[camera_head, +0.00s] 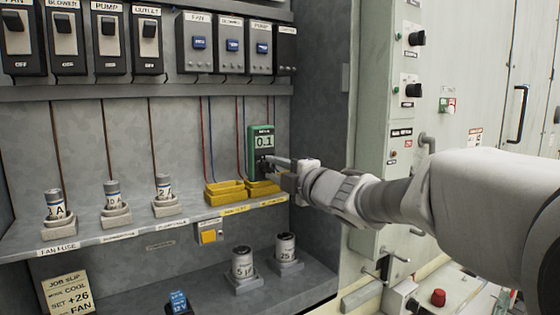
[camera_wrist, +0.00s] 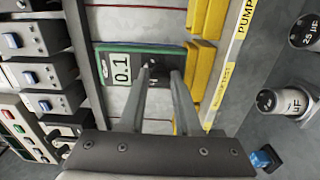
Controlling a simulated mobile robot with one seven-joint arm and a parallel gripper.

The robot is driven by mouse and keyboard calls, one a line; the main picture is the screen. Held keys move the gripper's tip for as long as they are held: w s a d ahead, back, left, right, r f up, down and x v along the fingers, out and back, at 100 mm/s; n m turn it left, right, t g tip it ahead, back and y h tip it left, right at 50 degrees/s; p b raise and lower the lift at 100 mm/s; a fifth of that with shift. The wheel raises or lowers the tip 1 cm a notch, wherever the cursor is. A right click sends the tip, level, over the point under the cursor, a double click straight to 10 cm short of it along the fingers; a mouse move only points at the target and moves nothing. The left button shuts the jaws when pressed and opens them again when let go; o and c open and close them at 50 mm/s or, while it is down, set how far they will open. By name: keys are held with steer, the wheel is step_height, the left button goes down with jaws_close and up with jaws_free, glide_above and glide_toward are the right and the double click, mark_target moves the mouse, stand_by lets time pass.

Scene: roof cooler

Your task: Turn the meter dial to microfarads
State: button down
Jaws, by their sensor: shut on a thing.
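The green meter (camera_head: 261,146) stands upright against the back of the cabinet, above the right end of the shelf. Its display reads 0.1. In the wrist view the meter (camera_wrist: 108,47) lies sideways, with the dark dial area (camera_wrist: 150,70) between my fingertips. My gripper (camera_head: 268,163) reaches in from the right and is shut on the dial at the meter's lower front. The gripper also shows in the wrist view (camera_wrist: 160,76). The fingers hide most of the dial, so its setting cannot be read.
Yellow holders (camera_head: 225,192) sit just below the meter on the shelf (camera_head: 130,235). Fuses (camera_head: 113,195) stand to the left. Two capacitors (camera_head: 242,263) stand on the lower level. Switches (camera_head: 198,45) line the top.

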steer(key=m+p, duration=0.6)
steer(key=m, duration=0.4)
steer(key=shift+f+m, duration=0.1)
steer(key=shift+m, duration=0.5)
steer(key=c, duration=0.6)
jaws_free()
steer(key=p+v, duration=0.1)
steer(key=v, duration=1.6)
steer(key=shift+s+p, duration=0.2)
steer(key=shift+p, duration=0.1)
steer(key=shift+d, duration=0.15)
